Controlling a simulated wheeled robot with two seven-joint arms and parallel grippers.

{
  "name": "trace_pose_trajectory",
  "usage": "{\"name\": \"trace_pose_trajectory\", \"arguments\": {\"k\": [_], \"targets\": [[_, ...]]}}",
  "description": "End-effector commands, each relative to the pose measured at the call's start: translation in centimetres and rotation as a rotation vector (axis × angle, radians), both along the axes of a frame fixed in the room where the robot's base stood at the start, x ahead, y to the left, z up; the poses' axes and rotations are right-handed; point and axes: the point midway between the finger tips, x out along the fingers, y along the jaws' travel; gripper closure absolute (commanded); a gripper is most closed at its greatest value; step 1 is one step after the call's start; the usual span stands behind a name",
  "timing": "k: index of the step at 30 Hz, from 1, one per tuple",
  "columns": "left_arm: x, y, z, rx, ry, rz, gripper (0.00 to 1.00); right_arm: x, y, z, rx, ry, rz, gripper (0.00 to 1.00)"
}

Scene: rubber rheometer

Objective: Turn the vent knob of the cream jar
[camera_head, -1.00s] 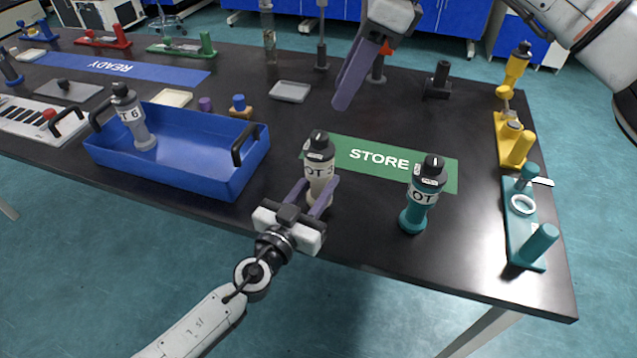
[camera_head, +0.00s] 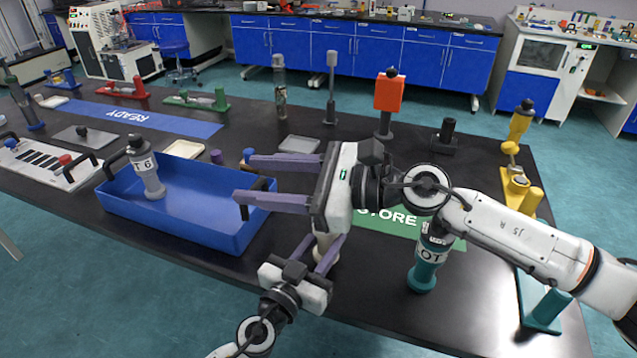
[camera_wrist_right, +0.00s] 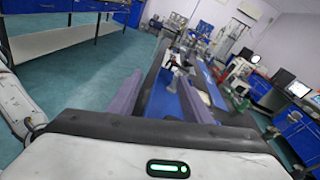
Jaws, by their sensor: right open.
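The cream jar (camera_head: 322,246) stands near the table's front edge; only its lower body shows, since my right gripper covers its top and knob. My left gripper (camera_head: 322,246) has a finger on each side of the jar's lower body and looks closed on it. My right gripper (camera_head: 243,179) is open and empty, in front of the jar in the head view, with its fingers pointing left over the blue tray's right end. Its two fingers (camera_wrist_right: 158,95) also show apart in the right wrist view. The vent knob is hidden.
A teal jar (camera_head: 424,268) stands right of the cream jar, partly behind my right arm. The green STORE mat (camera_head: 455,244) is partly covered. A blue tray (camera_head: 190,222) at the left holds a grey jar (camera_head: 150,180). Yellow (camera_head: 515,187) and teal (camera_head: 540,308) stands line the right edge.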

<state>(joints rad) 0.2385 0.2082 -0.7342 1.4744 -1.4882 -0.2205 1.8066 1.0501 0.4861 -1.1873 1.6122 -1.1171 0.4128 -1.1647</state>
Motion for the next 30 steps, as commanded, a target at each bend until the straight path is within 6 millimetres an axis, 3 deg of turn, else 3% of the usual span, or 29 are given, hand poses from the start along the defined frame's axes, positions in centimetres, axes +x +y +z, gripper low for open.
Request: {"name": "trace_pose_trajectory", "arguments": {"k": [5,9,19,24,30], "targets": [[0.0,0.0,0.0,0.000,0.001,0.000,0.97,-0.5,-1.9,-0.4,0.202,0.000,-0.199,0.55],[0.0,0.0,0.0,0.000,0.001,0.000,0.97,-0.4,-4.9,-1.5,0.294,0.021,-0.404,0.55],[0.0,0.0,0.0,0.000,0.001,0.000,0.97,-1.5,-12.3,-6.4,0.289,0.107,-0.800,0.55],[0.0,0.0,0.0,0.000,0.001,0.000,0.97,-1.7,-13.6,-7.5,0.269,0.125,-0.867,0.55],[0.0,0.0,0.0,0.000,0.001,0.000,0.97,0.6,-12.6,-7.5,0.269,0.124,-0.874,0.55]]}}
